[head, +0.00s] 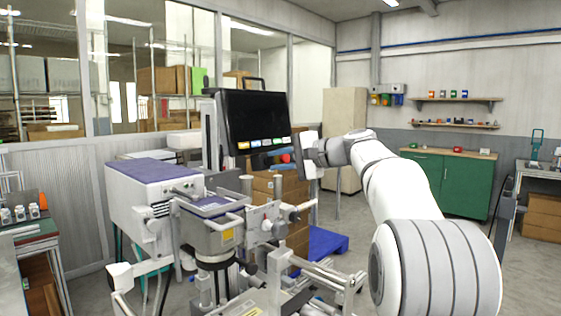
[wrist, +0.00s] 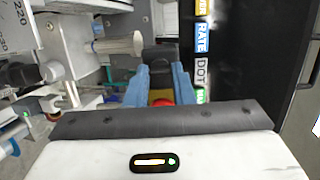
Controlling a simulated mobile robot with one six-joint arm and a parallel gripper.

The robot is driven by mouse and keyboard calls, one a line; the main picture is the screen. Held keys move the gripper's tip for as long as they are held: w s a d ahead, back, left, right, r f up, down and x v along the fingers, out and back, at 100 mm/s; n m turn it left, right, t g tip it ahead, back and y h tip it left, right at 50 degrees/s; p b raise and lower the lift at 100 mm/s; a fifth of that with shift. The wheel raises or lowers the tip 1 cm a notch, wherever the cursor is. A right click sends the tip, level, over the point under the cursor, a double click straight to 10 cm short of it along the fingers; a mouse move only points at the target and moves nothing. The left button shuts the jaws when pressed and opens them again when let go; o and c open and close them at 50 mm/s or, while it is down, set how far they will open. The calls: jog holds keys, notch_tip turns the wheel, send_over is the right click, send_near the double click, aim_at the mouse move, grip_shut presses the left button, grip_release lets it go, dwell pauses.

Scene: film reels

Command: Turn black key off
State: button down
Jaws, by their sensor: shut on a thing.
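The black key (wrist: 159,56) shows in the wrist view as a dark block at the tips of my blue fingers. My gripper (wrist: 160,72) has one finger on each side of it and is shut on it. A red round part and a yellow patch show between the fingers, nearer the palm. In the head view my gripper (head: 278,157) is beside the machine, just below the black screen (head: 256,118). The key itself is hidden there, and its turn angle is hard to tell.
A strip of coloured labels (wrist: 203,42) runs close to the right of my fingers in the wrist view. A pale cylindrical knob (wrist: 122,45) sticks out on the left. In the head view, the purple-topped machine (head: 150,172) stands left, with a green cabinet (head: 450,180) behind right.

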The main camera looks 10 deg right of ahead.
jog(key=c, duration=1.5)
grip_release()
jog(key=v, duration=0.7)
jog(key=shift+s+d, duration=0.2)
jog(key=shift+d, duration=0.05)
